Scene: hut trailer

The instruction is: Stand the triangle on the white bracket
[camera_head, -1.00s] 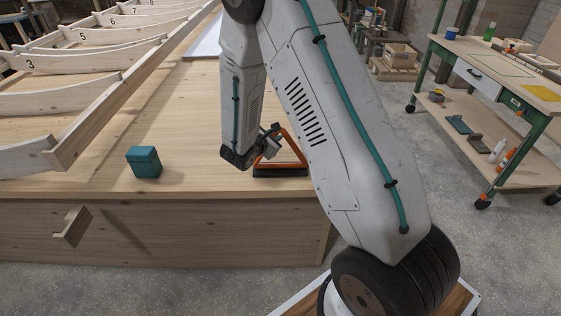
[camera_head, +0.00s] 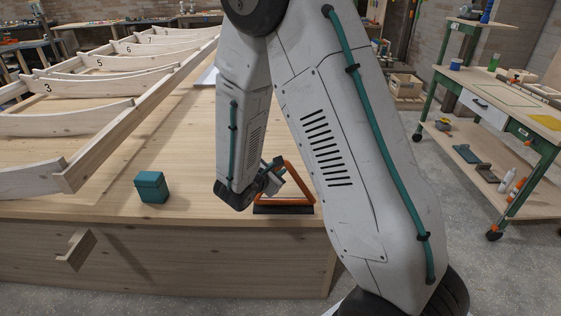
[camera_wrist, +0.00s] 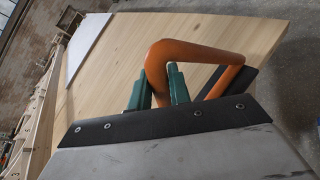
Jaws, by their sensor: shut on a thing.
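The triangle (camera_head: 300,180) is an orange tube frame with a dark bar along its lower side. It is near the table's front edge in the head view, partly behind my arm. My gripper (camera_head: 273,170) is shut on its left side. In the wrist view, the teal fingertips (camera_wrist: 160,88) sit on either side of the orange tube (camera_wrist: 195,50). I cannot tell whether the dark bar touches the tabletop. A flat white piece (camera_head: 207,77) lies farther back on the table and also shows in the wrist view (camera_wrist: 88,45); I cannot tell if it is the white bracket.
A teal block (camera_head: 151,187) stands on the wooden table (camera_head: 130,235), left of my gripper. Pale numbered ribs and a long rail (camera_head: 135,120) fill the table's left side. A green-framed workbench (camera_head: 500,95) stands at the right. The tabletop between block and triangle is clear.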

